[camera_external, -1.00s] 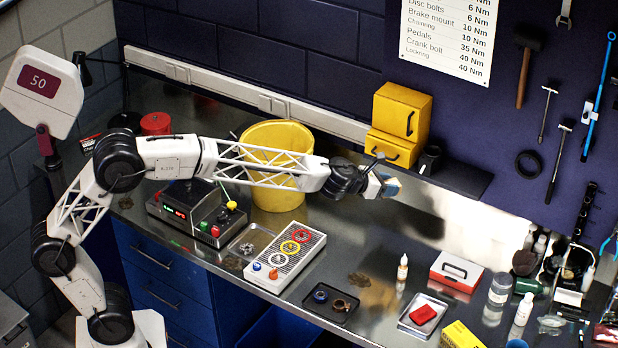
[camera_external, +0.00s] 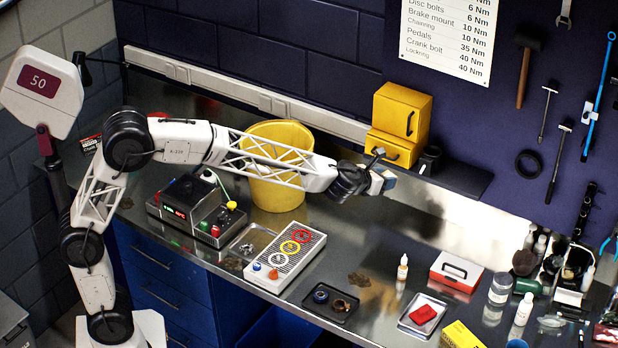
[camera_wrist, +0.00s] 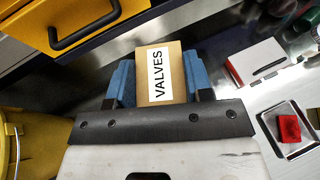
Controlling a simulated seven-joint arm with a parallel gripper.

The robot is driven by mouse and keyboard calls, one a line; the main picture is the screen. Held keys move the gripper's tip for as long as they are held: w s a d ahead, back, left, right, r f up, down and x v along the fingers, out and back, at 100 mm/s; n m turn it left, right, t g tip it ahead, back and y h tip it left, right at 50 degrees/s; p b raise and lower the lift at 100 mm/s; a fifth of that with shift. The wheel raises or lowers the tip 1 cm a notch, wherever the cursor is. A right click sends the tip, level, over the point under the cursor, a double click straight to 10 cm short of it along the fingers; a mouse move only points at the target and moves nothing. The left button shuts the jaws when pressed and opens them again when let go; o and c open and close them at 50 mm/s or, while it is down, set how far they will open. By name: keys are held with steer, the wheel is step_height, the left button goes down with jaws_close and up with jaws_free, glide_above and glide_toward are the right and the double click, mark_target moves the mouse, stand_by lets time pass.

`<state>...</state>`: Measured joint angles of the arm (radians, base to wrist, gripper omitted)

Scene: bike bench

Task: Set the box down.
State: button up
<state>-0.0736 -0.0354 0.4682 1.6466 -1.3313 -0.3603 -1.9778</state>
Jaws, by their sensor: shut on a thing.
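The box is a small brown carton with a white label reading VALVES (camera_wrist: 160,78). It sits between the blue fingers of my gripper (camera_wrist: 160,85) in the wrist view, and both fingers press against its sides. In the external view my gripper (camera_external: 384,183) is in the air above the bench (camera_external: 400,235), in front of the yellow cabinet. The box barely shows there, mostly hidden by my gripper.
A yellow bucket (camera_external: 275,190) stands left of my gripper, and a yellow drawer cabinet (camera_external: 400,115) behind it. A red and white case (camera_external: 457,271), a tray with a red item (camera_external: 422,315) and a dropper bottle (camera_external: 402,268) stand to the right. Bare bench lies below my gripper.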

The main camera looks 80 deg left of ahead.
steer(key=s+a+n+g+y, duration=0.2)
steer(key=n+g+y, duration=0.1)
steer(key=n+y, duration=0.1)
steer(key=n+g+y, duration=0.2)
steer(key=n+g, duration=0.2)
glide_above(358, 245)
step_height(358, 245, down, 16)
steer(key=shift+f, duration=0.2)
steer(key=shift+f+y, duration=0.15)
steer(key=shift+y, duration=0.15)
steer(key=shift+f, duration=3)
steer(key=shift+f, duration=1.85)
steer(key=shift+f, duration=0.15)
steer(key=o, duration=0.9)
